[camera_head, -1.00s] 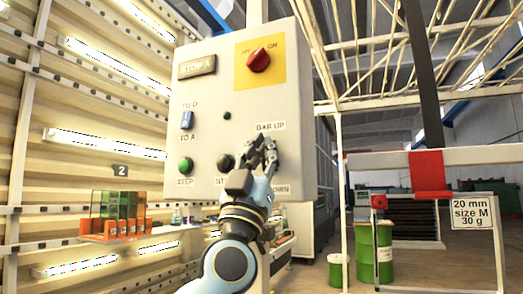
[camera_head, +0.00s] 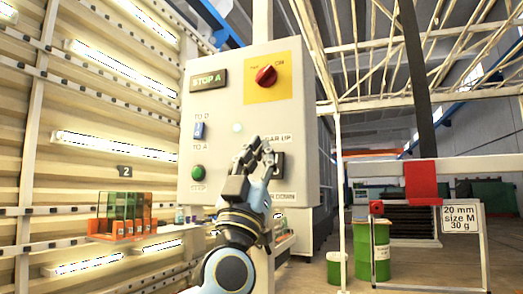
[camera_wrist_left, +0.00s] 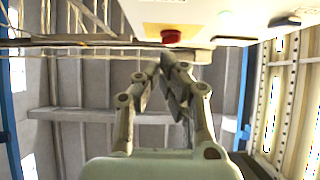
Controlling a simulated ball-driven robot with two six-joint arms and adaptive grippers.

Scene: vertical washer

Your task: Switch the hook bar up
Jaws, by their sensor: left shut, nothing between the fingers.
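The bar switch (camera_head: 279,163) is a dark rocker low on the right of the grey control box, between labels "BAR UP" and "BAR DOWN". My left gripper (camera_head: 256,149) is in front of the box, just left of the switch, and covers the start of both labels. Its fingers are together and empty. I cannot tell whether it touches the panel. In the left wrist view the closed fingers (camera_wrist_left: 168,68) point toward the pale box (camera_wrist_left: 205,16), where the red knob (camera_wrist_left: 171,36) shows. The switch's tilt is unclear. My right gripper is out of view.
The box also carries a red knob (camera_head: 266,76) on yellow, a lit "STOP A" display (camera_head: 209,80), a pale indicator lamp (camera_head: 237,128), a blue switch (camera_head: 199,131) and a green STEP button (camera_head: 197,173). Green drums (camera_head: 374,250) stand on the floor at right.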

